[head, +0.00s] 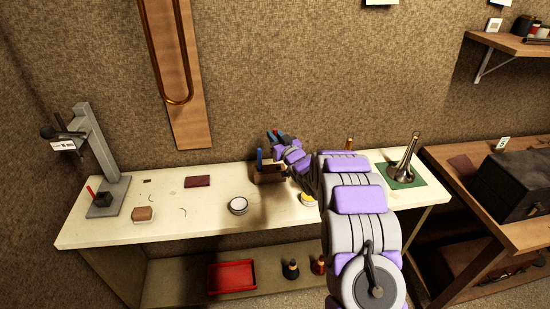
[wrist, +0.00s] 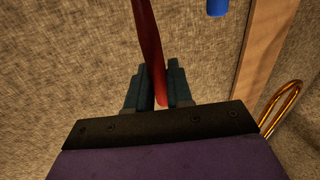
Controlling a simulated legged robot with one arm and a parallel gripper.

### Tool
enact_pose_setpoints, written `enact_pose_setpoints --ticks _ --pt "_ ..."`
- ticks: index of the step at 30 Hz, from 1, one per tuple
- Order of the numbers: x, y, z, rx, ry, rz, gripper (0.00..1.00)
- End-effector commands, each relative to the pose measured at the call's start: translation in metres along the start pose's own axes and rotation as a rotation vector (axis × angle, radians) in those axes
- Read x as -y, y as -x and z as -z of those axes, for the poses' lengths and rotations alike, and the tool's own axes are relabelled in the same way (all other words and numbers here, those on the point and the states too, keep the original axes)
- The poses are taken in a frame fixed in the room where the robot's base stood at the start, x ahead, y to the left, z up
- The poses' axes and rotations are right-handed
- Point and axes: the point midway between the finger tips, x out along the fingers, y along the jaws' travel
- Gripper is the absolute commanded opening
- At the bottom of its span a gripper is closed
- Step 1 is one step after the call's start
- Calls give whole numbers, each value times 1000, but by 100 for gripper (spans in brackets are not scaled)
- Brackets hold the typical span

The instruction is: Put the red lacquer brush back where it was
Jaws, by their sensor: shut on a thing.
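The red lacquer brush (wrist: 148,40) shows in the wrist view as a long red handle between the two dark fingers of my gripper (wrist: 155,88). My gripper is shut on it, and the handle leans slightly. In the head view my gripper (head: 278,138) is over the back of the white bench, just above a brown block (head: 267,175). A blue-handled tool (head: 260,157) stands upright at this block; its blue end (wrist: 217,7) seems to show in the wrist view. The lower end of the red brush is hidden, so I cannot tell whether it touches the block.
The white bench (head: 200,220) holds a round tin (head: 238,206), a yellow-topped tin (head: 308,199) partly behind my arm, and a dark red pad (head: 198,181). A grey stand (head: 97,150) is at left, a brass bell piece (head: 404,160) at right. A red tray (head: 231,277) sits below.

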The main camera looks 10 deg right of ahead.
Motion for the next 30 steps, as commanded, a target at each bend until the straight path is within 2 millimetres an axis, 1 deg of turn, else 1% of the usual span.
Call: enact_pose_setpoints --ticks 1,3,6,11,14,19,21,26,27,30 --pt "-4 2 -13 2 -3 -3 0" --pt "-6 3 -23 2 -5 -3 0" --pt "-5 3 -32 1 -5 -3 0" --pt "0 2 -39 1 1 -2 0" --pt "4 1 -53 4 2 -1 0" --pt "6 0 -84 16 0 2 0" --pt "4 2 -90 20 -3 2 0" --pt "1 3 -92 25 -7 0 0" --pt "0 3 -93 25 -8 0 27" --pt "-1 3 -90 19 -7 -1 36"
